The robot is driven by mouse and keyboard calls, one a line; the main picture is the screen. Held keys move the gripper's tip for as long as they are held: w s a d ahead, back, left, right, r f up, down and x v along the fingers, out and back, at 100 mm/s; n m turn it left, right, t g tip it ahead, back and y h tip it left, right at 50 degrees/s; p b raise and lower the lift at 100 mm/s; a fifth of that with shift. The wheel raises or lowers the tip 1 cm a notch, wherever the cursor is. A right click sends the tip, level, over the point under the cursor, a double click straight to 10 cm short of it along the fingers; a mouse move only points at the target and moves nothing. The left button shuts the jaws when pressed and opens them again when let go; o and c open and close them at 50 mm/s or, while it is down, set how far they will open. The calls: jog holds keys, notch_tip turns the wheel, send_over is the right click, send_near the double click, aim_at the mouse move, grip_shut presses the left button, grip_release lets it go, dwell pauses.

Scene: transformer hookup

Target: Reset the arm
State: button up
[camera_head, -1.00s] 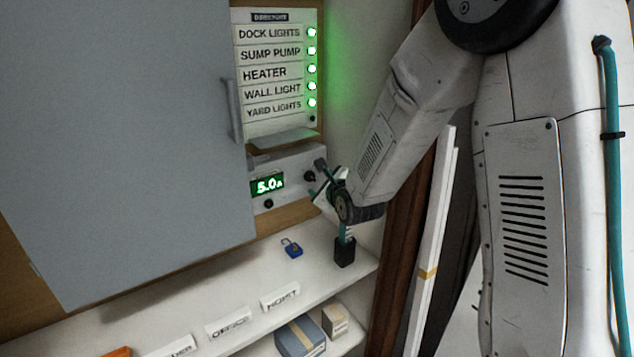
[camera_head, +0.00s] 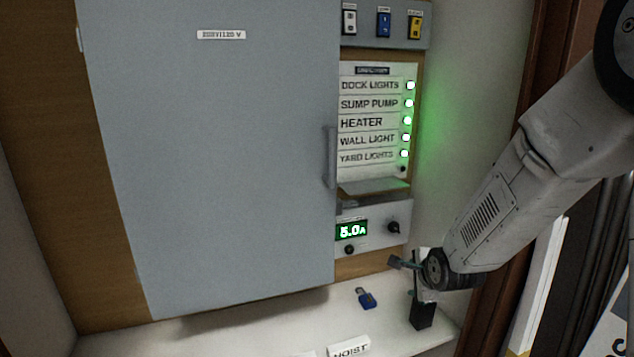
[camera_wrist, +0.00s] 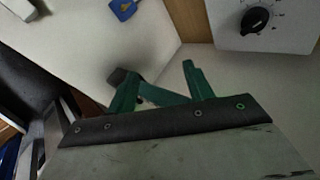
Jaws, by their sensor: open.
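My gripper (camera_head: 408,272) is at the right, at the end of my pale arm, below and right of the green-lit display panel. In the wrist view its two green fingers (camera_wrist: 157,80) are spread apart, with nothing seen between them. A dark block (camera_head: 422,312) shows just below the gripper, over the shelf; I cannot tell whether it is a finger pad or a separate thing. The panel's black knob (camera_wrist: 257,20) is at the upper right of the wrist view, apart from the fingers.
A large grey cabinet door (camera_head: 220,170) is shut at the left. A label board (camera_head: 372,125) has several green lamps lit. The display (camera_head: 351,230) reads 5.0A. A blue padlock (camera_head: 366,299) and a HOIST label (camera_head: 348,347) lie on the shelf (camera_head: 250,325). A wall stands close on the right.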

jog(key=s+r+n+g, duration=0.2)
jog(key=s+r+n, duration=0.3)
jog(key=s, duration=0.7)
jog(key=s+d+r+n+g, duration=0.1)
jog(key=s+r+n+g, duration=0.2)
jog(key=s+r+n, duration=0.3)
jog(key=s+d+r+n+g, duration=0.1)
jog(key=s+r+n, duration=0.5)
jog(key=s, duration=1.1)
jog(key=shift+s+n+g, duration=0.3)
jog(key=shift+n+g, duration=0.5)
jog(key=shift+g, duration=0.1)
